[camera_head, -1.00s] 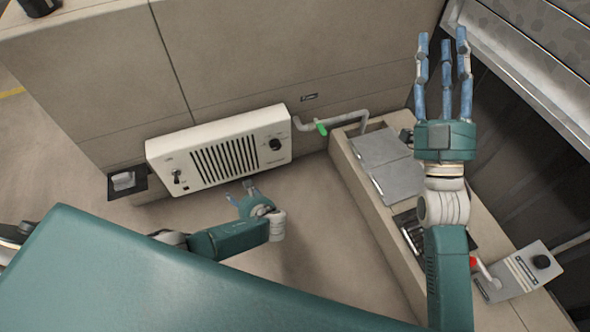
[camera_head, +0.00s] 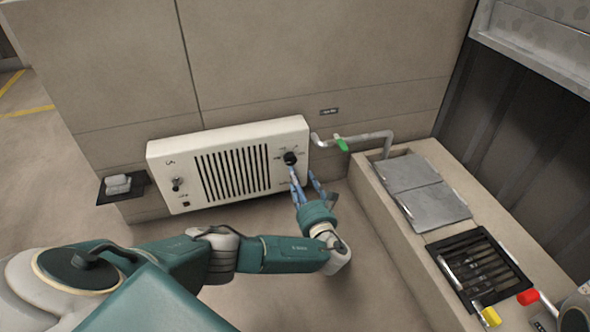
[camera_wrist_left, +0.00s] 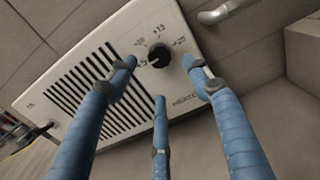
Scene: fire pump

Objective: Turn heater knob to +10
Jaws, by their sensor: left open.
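The heater (camera_head: 232,165) is a white wall-mounted box with dark vertical slots. Its black round knob (camera_head: 290,158) is on the right part of the front face. In the left wrist view the knob (camera_wrist_left: 159,56) has number marks around it, and its exact setting is hard to read. My left gripper (camera_head: 306,178) has blue fingers and reaches up to the heater just below the knob. In the left wrist view the open fingers (camera_wrist_left: 165,75) spread around the knob's sides and below it, with nothing held; I cannot tell whether they touch it. My right gripper is not in view.
A smaller knob (camera_head: 177,184) is on the heater's left side. A pipe with a green valve handle (camera_head: 342,143) runs right of the heater. A bench with grey lids (camera_head: 436,207) and a black grate (camera_head: 478,262) stands at the right. A small black shelf (camera_head: 106,194) is at the left.

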